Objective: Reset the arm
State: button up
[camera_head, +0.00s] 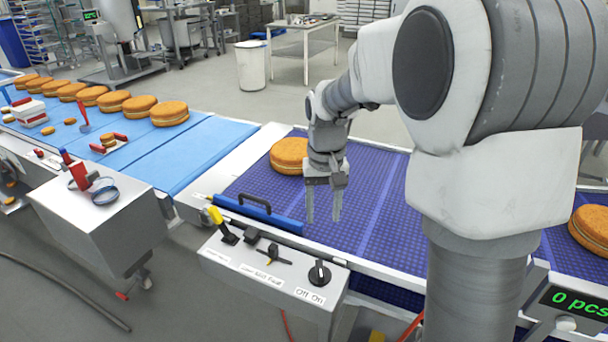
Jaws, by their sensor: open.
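My gripper (323,205) is open and empty. Its fingers point down over the near part of the purple belt (375,232), just right of the blue bar. My arm reaches out from the right of the head view and bends down to the gripper. A round filled cake (287,156) lies on the purple belt behind and left of the gripper, apart from the fingers and partly hidden by my wrist.
A blue bar with a black handle (256,212) lies along the belt's near edge. A control box (270,272) with levers and a knob stands in front. Several rounds (112,101) line the light blue belt (205,150) at left. Another round (591,228) is at far right, by a counter display.

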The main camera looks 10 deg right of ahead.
jog(key=s+r+t, duration=0.2)
jog(key=s+r, duration=0.3)
jog(key=s, duration=0.5)
jog(key=s+r+n+t, duration=0.1)
jog(key=s+r+t, duration=0.2)
jog(key=s, duration=0.7)
jog(key=shift+s+r+t, duration=0.2)
jog(key=shift+r+t, duration=0.1)
jog(key=shift+r, duration=0.6)
